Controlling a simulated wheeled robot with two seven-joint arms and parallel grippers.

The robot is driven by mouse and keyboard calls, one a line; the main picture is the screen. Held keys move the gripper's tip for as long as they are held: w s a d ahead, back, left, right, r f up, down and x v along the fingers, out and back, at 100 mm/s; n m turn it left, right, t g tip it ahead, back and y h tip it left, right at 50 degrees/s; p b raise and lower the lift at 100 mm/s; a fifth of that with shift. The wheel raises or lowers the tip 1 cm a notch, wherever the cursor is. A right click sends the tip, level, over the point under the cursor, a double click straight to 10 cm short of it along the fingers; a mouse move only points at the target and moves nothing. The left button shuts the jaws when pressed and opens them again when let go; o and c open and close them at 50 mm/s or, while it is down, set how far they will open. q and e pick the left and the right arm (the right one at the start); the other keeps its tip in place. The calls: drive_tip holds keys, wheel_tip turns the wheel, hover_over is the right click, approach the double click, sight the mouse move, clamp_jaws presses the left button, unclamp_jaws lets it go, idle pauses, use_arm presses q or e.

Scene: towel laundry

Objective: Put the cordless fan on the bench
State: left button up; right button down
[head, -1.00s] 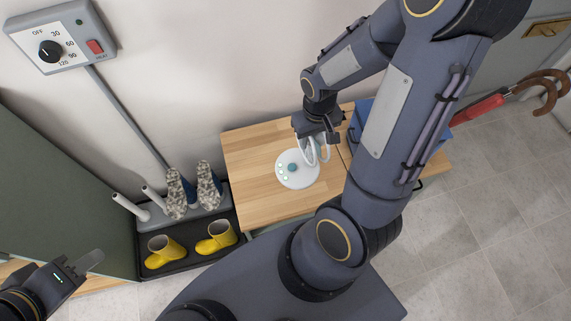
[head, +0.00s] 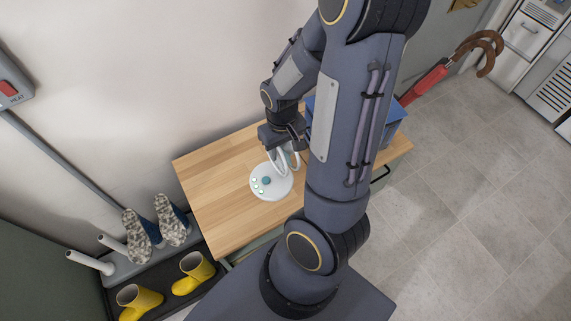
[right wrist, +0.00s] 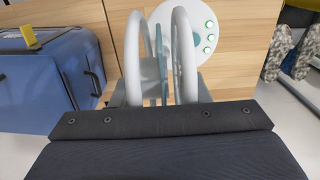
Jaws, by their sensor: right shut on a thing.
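The cordless fan has a round white base (head: 271,184) with lit buttons and a white ring guard. In the head view its base is over the wooden bench top (head: 215,190), apparently resting on it. My right gripper (head: 284,150) is shut on the fan's guard from above. In the right wrist view the fan's guard rings (right wrist: 160,60) stand between the fingers, with the base behind them; the fingertips are mostly hidden by the guard. My left gripper is outside both current views.
A blue box (head: 390,125) stands at the bench's right end and shows in the right wrist view (right wrist: 45,80). Left of the bench, a boot rack holds yellow boots (head: 140,300) and patterned boots (head: 172,220). A red umbrella (head: 425,83) leans behind. The bench's left part is clear.

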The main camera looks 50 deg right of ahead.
drive_tip(key=b, duration=0.4)
approach(270, 165)
drive_tip(key=shift+s+d+f, duration=0.2)
drive_tip(key=shift+s+d, duration=0.35)
drive_tip(key=shift+s, duration=0.05)
drive_tip(key=shift+s+d+f, duration=0.15)
drive_tip(key=shift+s+d, duration=0.4)
drive_tip(key=shift+w+d+f+b, duration=0.35)
drive_tip(key=shift+w+f+b, duration=0.05)
drive_tip(key=shift+w+f, duration=0.2)
wheel_tip(270, 165, down, 3)
drive_tip(key=b, duration=0.3)
drive_tip(key=shift+w+d+f, duration=0.15)
drive_tip(key=shift+f, duration=0.1)
drive_tip(key=shift+f, duration=0.1)
drive_tip(key=c, duration=0.8)
unclamp_jaws()
